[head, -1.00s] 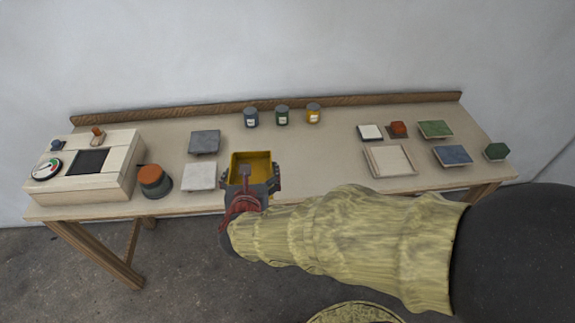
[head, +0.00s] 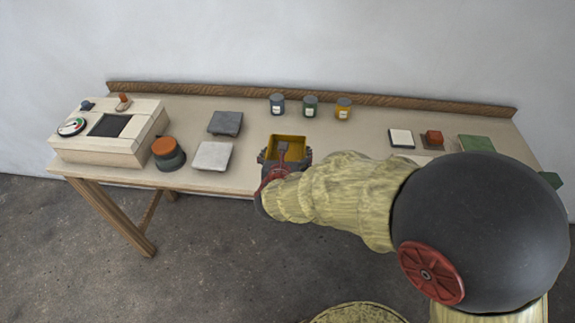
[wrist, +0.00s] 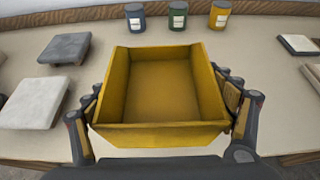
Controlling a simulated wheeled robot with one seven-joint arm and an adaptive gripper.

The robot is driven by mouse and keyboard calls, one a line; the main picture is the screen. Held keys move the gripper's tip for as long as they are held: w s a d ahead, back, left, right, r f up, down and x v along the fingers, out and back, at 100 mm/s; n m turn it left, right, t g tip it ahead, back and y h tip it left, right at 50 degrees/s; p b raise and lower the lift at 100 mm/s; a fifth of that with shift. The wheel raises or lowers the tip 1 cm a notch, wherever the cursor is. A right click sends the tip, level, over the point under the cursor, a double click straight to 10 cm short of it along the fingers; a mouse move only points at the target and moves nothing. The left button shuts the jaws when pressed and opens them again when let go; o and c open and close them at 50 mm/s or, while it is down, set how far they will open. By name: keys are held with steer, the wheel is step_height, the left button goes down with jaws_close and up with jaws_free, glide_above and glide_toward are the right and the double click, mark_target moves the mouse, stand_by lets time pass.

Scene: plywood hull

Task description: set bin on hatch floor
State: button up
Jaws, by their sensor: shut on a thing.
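My gripper (head: 285,159) is shut on a yellow bin (head: 289,141), with one finger against each side wall. In the wrist view, the bin (wrist: 165,134) is upright, open at the top and empty. It is in front of the jars near the table's front edge; its clearance from the tabletop cannot be told. A pale wooden box (head: 95,153) at the table's left end has a dark square recess (head: 110,125) in its top, which may be the hatch. My gripper is well to the right of that box.
A dark canister with an orange lid (head: 167,149), a pale tile (head: 213,156) and a grey tile (head: 225,122) lie between box and bin. Several jars (head: 310,106) stand behind. A white tile (head: 401,138) and a red block (head: 433,138) are right. My arm hides the table's right front.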

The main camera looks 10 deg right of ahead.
mark_target(287, 155)
steer(key=w+f, duration=0.1)
steer(key=w+f+b, duration=0.1)
steer(key=f, duration=0.1)
steer(key=shift+w+d+f, duration=0.2)
steer(key=shift+w+d, duration=0.15)
steer(key=shift+w+f+b, duration=0.15)
steer(key=shift+f+b, duration=0.95)
steer(key=shift+f, duration=0.5)
steer(key=shift+f, duration=0.1)
steer(key=o, duration=0.7)
steer(key=shift+f, duration=0.1)
steer(key=o, duration=0.5)
steer(key=shift+c, duration=0.2)
